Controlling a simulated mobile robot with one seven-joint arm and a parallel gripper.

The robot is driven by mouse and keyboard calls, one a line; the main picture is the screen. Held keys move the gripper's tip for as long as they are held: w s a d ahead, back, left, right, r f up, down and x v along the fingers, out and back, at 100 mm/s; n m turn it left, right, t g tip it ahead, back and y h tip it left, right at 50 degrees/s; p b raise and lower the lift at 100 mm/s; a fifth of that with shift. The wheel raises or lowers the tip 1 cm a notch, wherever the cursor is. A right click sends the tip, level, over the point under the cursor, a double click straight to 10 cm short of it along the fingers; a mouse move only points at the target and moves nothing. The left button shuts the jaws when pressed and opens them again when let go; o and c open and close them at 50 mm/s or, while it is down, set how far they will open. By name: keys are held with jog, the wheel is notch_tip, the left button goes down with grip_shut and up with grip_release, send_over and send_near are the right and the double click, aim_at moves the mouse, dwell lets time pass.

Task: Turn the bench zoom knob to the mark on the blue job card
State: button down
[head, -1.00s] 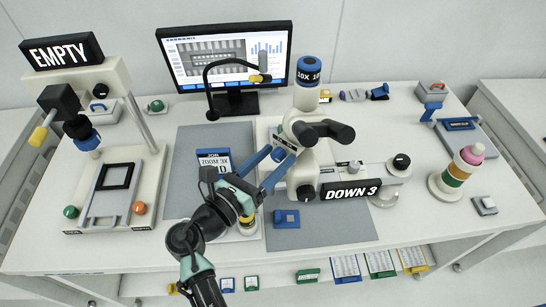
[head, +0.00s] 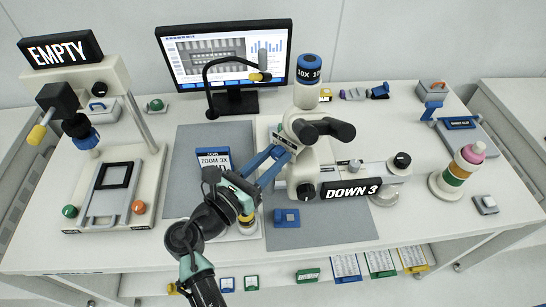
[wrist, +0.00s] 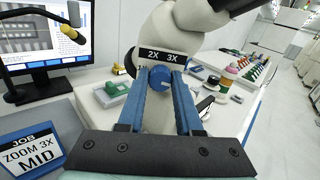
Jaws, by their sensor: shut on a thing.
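The blue zoom knob (wrist: 160,78) is on the side of the white microscope (wrist: 165,118), under a black label reading 2X and 3X. My gripper (wrist: 161,74) is shut on the knob, with one long blue finger on each side. In the head view my gripper (head: 281,153) reaches the microscope body from the left. I cannot make out the knob's pointer. The blue job card (wrist: 32,150) reads JOB, ZOOM 3X, MID. The card also stands left of my arm in the head view (head: 213,158), its lower part hidden by my wrist.
A monitor (head: 225,54) stands behind, with a black bent lamp (head: 208,82) before it. A black DOWN 3 sign (head: 351,190) and a small blue block (head: 287,218) are near the microscope base. A white press with an EMPTY sign (head: 61,50) is at left.

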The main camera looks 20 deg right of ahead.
jog(key=m+b, duration=0.3)
jog(key=m, duration=0.3)
jog(key=shift+f, duration=0.15)
jog(key=m+b, duration=0.3)
jog(key=m, duration=0.2)
jog(key=shift+m+b, duration=0.4)
jog(key=m+b, duration=0.6)
jog(key=m, duration=0.1)
jog(key=shift+f, duration=0.1)
jog(key=m+b, duration=0.3)
jog(key=shift+r+m, duration=0.25)
jog(key=shift+m, duration=0.05)
jog(key=c, duration=0.6)
grip_release()
